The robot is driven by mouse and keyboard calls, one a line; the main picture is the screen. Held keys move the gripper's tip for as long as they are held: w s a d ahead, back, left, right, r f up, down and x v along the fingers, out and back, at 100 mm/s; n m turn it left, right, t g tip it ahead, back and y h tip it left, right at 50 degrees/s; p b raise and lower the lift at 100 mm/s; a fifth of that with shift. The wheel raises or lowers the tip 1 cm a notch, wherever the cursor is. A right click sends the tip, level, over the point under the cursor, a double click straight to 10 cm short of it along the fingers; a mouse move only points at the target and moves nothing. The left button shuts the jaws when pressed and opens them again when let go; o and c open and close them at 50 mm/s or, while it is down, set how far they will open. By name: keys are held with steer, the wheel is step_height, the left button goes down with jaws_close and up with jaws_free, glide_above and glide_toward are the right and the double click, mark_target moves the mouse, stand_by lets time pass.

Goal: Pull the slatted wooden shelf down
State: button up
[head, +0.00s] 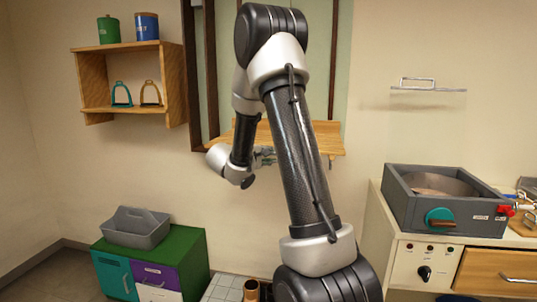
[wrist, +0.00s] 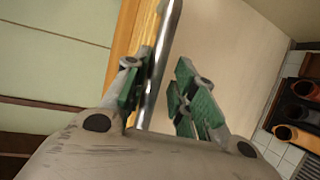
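The slatted wooden shelf (head: 325,140) is on the back wall in the head view, at the foot of a dark-framed pale green panel. It appears to stick out from the wall, with my arm hiding its middle. My gripper (head: 264,156) is at its front edge, partly hidden by my arm. In the wrist view, my gripper (wrist: 165,92) is open, with green-padded fingers apart. A shiny metal bar (wrist: 160,65) runs between them, close to the left finger and clear of the right one. A strip of the wooden shelf (wrist: 126,42) shows behind that finger.
A wooden wall shelf (head: 175,80) with canisters and stirrups hangs at left. A grey basin unit (head: 445,205) stands on the counter at right. A green-topped cabinet (head: 180,245) with a grey caddy (head: 137,228) is below left. The wall below the slatted shelf is clear.

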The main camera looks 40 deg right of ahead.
steer(key=shift+o, duration=0.7)
steer(key=shift+a+r, duration=0.1)
steer(key=shift+a, duration=0.1)
steer(key=v, duration=1.1)
steer(key=shift+a, duration=0.25)
